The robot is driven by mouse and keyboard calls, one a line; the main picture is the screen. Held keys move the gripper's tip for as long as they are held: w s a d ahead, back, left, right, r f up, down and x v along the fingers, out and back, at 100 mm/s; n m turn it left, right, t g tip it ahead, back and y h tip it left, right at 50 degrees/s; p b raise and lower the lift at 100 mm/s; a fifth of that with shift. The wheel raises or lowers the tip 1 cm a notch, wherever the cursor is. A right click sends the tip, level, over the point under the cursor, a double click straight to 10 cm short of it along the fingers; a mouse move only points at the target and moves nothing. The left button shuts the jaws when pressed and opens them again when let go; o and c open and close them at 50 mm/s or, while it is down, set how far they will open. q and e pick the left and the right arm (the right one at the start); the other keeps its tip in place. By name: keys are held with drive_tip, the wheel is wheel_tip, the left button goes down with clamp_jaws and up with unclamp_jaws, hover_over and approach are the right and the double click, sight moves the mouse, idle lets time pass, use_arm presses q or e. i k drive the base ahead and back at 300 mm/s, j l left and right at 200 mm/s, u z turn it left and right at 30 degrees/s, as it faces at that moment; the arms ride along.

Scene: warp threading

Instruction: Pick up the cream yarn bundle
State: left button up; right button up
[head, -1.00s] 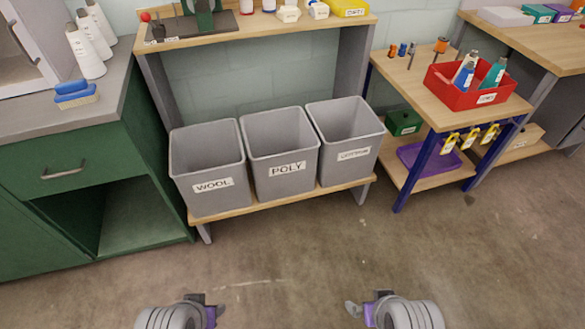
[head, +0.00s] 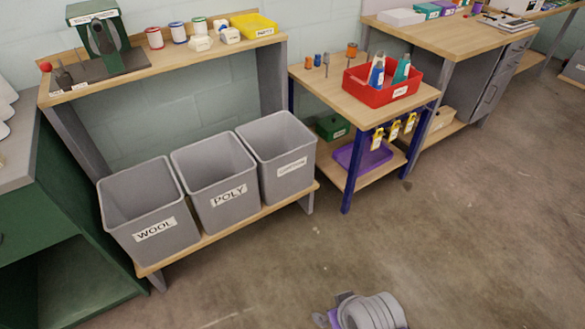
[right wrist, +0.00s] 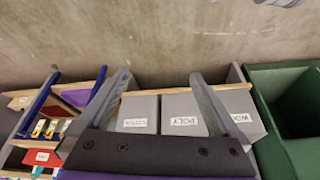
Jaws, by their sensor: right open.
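No cream yarn bundle can be made out for certain in either view. Two small off-white items (head: 200,43) sit on the wooden shelf near the yellow tray, too small to identify. My right gripper (right wrist: 158,75) is open and empty in the right wrist view, its two grey fingers spread in front of the bins. In the head view part of my right arm shows at the bottom edge, above the floor and well short of the bins. My left gripper is out of view.
Grey bins marked WOOL (head: 155,232) and POLY (head: 229,196), plus a third bin (head: 292,167), stand under the shelf (head: 120,82). A blue-legged table (head: 345,107) holds a red bin (head: 381,93). A green cabinet (head: 60,215) is at left. The floor (head: 430,250) is clear.

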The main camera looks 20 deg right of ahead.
sight(199, 43)
drive_tip(key=i+l, duration=0.3)
drive_tip(key=i, duration=0.3)
drive_tip(key=i+l+u, duration=0.1)
drive_tip(key=i+l, duration=0.2)
drive_tip(key=i, duration=0.25)
drive_tip(key=i+l+u, duration=0.1)
drive_tip(key=i+l, duration=0.25)
drive_tip(key=i, duration=0.25)
